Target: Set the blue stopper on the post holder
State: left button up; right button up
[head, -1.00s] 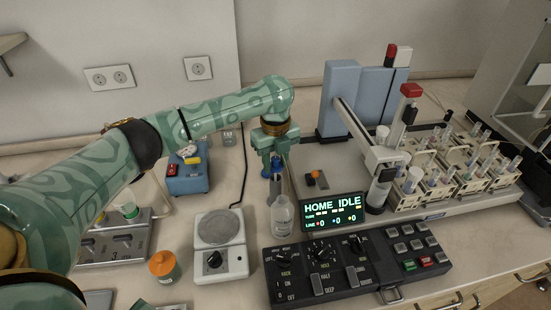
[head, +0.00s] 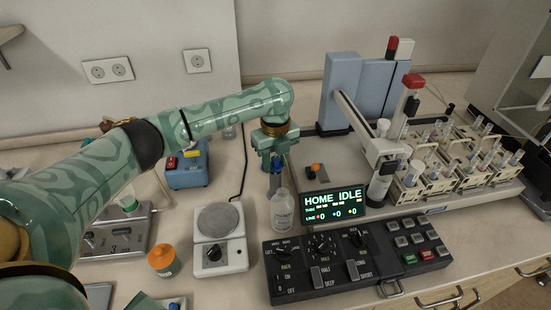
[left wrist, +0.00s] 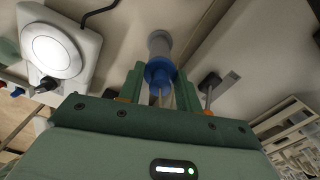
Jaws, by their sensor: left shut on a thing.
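My left gripper (head: 274,163) points down beside the display, just above and behind a clear bottle (head: 282,211). In the left wrist view its fingers (left wrist: 160,82) are shut on the blue stopper (left wrist: 160,71). A grey cylindrical shape (left wrist: 159,44) lies just beyond the stopper; I cannot tell whether it is part of it. My right gripper is out of view.
A white balance (head: 220,238) and an orange-capped jar (head: 163,261) stand left of the bottle. A black control panel (head: 355,258) lies in front, with the lit display (head: 334,204) behind it. Racks of vials (head: 455,155) fill the right. A blue box (head: 187,170) stands behind left.

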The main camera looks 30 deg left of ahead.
pick_arm(q)
jog(key=shift+f, duration=0.6)
jog(key=o, duration=1.1)
jog(key=shift+c, duration=0.2)
notch_tip(320, 180, up, 16)
jog(key=p, duration=0.5)
jog(key=shift+r, duration=0.15)
